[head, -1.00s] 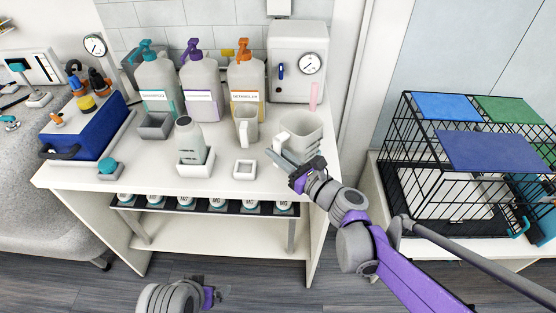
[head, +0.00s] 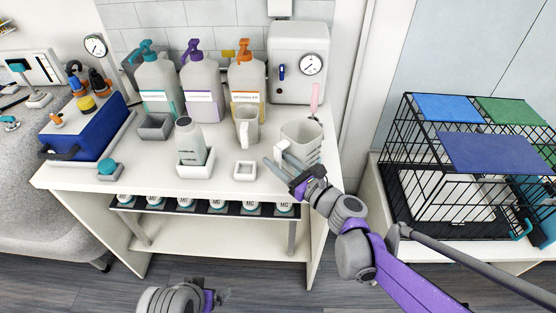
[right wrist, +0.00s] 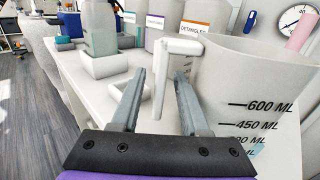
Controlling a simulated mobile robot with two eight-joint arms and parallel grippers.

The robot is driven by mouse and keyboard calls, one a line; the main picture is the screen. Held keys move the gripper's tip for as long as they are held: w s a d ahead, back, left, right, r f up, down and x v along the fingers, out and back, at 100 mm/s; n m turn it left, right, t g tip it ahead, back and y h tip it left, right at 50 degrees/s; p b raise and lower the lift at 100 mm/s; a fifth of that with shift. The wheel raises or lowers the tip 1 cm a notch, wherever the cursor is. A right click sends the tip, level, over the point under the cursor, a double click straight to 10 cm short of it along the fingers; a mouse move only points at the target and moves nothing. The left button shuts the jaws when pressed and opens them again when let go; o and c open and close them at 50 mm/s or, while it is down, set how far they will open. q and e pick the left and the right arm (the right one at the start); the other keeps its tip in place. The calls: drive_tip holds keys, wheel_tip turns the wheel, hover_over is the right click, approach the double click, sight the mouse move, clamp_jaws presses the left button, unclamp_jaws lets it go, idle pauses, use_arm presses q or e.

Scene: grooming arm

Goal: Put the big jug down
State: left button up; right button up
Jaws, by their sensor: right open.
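The big jug (head: 302,138) is a pale measuring jug standing upright on the right part of the white counter, with its handle (head: 281,150) towards the left. In the right wrist view the jug (right wrist: 240,85) shows volume marks such as 600 ML. My right gripper (head: 280,170) is open at the jug's handle. In the right wrist view the handle (right wrist: 160,88) appears between the two parted fingers; I cannot tell whether they touch it. My left gripper (head: 219,298) is low at the bottom edge, away from the counter, its jaws too small to judge.
A smaller jug (head: 247,127) stands left of the big jug. A small white square dish (head: 245,171) is in front. Pump bottles (head: 201,85) line the back. A bottle in a white holder (head: 195,170) and a grey box (head: 154,127) are further left. A wire cage (head: 400,150) stands at right.

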drive_tip(key=v, duration=1.2)
drive_tip(key=s+f+n+g+h, duration=0.6)
drive_tip(key=s+f+n, duration=0.5)
drive_tip(key=n, duration=0.5)
drive_tip(key=s+d+f+n+g+h, duration=0.2)
drive_tip(key=s+d+n+h, duration=0.4)
drive_tip(key=s+d+n, duration=0.3)
drive_tip(key=d+n, duration=0.2)
drive_tip(key=shift+d+f+h, duration=0.3)
drive_tip(key=shift+d+h, duration=0.1)
